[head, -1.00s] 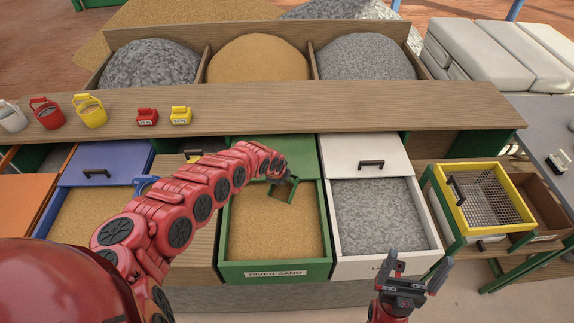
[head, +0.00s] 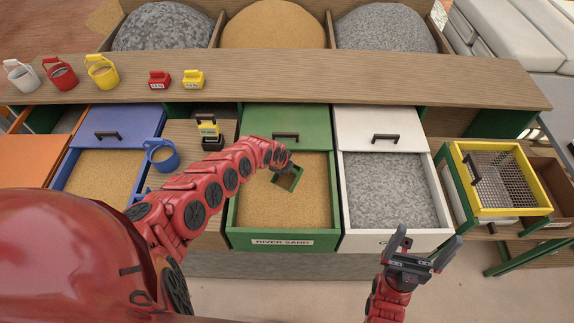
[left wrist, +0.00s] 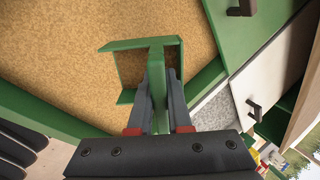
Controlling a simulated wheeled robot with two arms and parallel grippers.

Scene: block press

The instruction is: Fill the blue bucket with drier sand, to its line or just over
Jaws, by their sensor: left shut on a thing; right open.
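The blue bucket (head: 162,157) stands by the right edge of the blue drawer in the head view, handle up; its fill and line cannot be made out. My left gripper (head: 287,165) is shut on a green scoop (head: 288,180) over the sand in the green drawer (head: 232,214), labelled RIVER SAND. In the left wrist view the gripper (left wrist: 157,82) holds the scoop (left wrist: 140,44) by its handle above sand. Whether the scoop carries sand or touches the sand is unclear. My right gripper (head: 412,250) is open and empty before the white drawer.
The blue drawer (head: 130,116) also holds sand, and the white drawer (head: 425,237) grey gravel. A yellow weight (head: 208,127) sits on a dark device behind the bucket. Several buckets and weights stand on the shelf (head: 300,82). A yellow-framed sieve (head: 497,180) is at right.

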